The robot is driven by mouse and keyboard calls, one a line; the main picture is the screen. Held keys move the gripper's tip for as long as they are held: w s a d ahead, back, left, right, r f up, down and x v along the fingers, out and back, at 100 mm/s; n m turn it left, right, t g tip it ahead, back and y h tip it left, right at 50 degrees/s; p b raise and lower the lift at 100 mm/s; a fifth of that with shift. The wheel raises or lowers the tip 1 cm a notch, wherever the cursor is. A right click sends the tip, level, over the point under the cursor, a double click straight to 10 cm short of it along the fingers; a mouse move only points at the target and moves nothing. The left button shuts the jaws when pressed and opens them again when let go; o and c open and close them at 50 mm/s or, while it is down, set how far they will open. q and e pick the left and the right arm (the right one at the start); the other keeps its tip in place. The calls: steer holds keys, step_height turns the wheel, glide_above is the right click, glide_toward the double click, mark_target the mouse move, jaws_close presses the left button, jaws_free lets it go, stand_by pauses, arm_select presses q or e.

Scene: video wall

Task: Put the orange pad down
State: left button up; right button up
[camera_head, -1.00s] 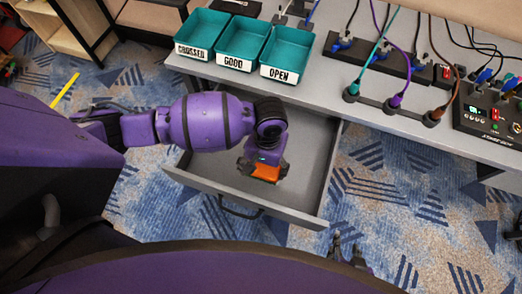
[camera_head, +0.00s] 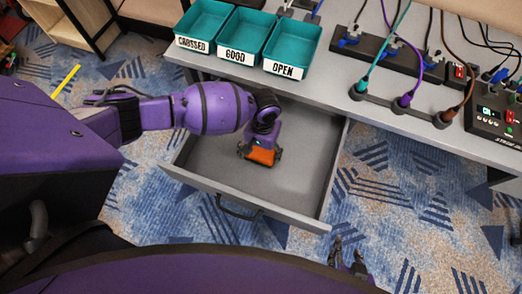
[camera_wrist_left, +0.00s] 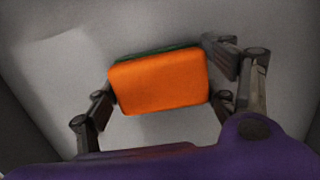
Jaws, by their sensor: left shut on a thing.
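The orange pad (camera_head: 261,157) is in my left gripper (camera_head: 259,154), inside the open grey drawer (camera_head: 300,185) under the table. In the left wrist view the pad (camera_wrist_left: 160,82) sits between the two fingers of the gripper (camera_wrist_left: 160,95), with a dark green edge along its far side. The drawer floor shows around it. I cannot tell whether the pad touches the floor. My right gripper (camera_head: 347,255) is at the bottom of the head view, outside the drawer and over the carpet; its fingertips look apart and nothing shows between them.
Three teal bins labelled CROSSED (camera_head: 203,22), GOOD (camera_head: 246,35) and OPEN (camera_head: 291,46) stand on the table above the drawer. Cables plug into strips (camera_head: 405,108) to the right, beside a black device (camera_head: 492,113). The drawer's right part is bare.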

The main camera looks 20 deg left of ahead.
mark_target(261, 151)
steer(key=shift+s+d, duration=0.1)
arm_select(q)
steer(key=shift+f, duration=0.1)
steer(key=o, duration=1.1)
steer(key=shift+r, duration=0.2)
steer(key=r, duration=0.4)
steer(key=w+r+p, duration=0.1)
steer(key=r, duration=0.7)
steer(key=shift+w+p, duration=0.25)
steer(key=shift+p, duration=0.15)
arm_select(e)
steer(key=shift+w+r, duration=0.2)
steer(key=shift+r, duration=0.6)
